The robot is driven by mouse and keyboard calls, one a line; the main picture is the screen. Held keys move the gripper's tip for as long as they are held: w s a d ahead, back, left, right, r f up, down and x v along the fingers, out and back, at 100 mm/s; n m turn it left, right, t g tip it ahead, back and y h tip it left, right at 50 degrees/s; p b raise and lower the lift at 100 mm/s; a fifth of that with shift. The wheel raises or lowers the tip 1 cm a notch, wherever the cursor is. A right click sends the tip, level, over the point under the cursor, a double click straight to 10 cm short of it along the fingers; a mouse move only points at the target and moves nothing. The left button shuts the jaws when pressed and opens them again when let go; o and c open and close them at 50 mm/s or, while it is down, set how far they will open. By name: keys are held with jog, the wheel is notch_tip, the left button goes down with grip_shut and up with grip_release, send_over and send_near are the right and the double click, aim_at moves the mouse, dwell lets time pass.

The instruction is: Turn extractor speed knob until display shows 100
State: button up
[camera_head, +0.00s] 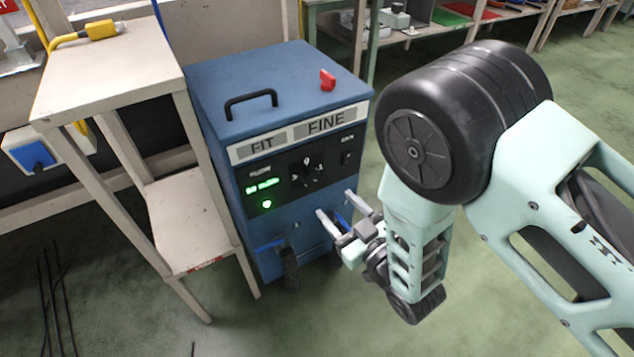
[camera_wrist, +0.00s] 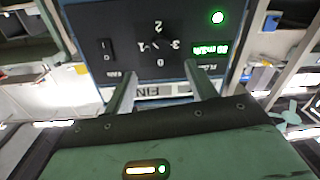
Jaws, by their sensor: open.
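The extractor (camera_head: 230,85) is a blue box with a black control panel. Its speed knob (camera_head: 307,172) is a dark dial in the middle of the panel, with marks around it. In the wrist view the panel is upside down, with the knob (camera_wrist: 158,47) among the digits 0 to 3. The green display (camera_head: 262,186) is lit left of the knob; it also shows in the wrist view (camera_wrist: 211,49), its value too small to read surely. My gripper (camera_head: 335,203) is open and empty in front of the panel, below and right of the knob. Its two fingers (camera_wrist: 159,68) point toward the panel, apart from the knob.
A switch (camera_head: 347,158) sits right of the knob, and a green light (camera_head: 267,204) is under the display. A black handle (camera_head: 250,103) and a red part (camera_head: 327,80) are on top. A beige table (camera_head: 110,75) stands close at left. Green floor is open at right.

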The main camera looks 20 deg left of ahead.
aim_at(313, 179)
jog(key=b+x, duration=0.1)
jog(key=x, duration=0.8)
jog(key=shift+b, duration=0.35)
jog(key=shift+d, duration=0.1)
jog(key=c, duration=1)
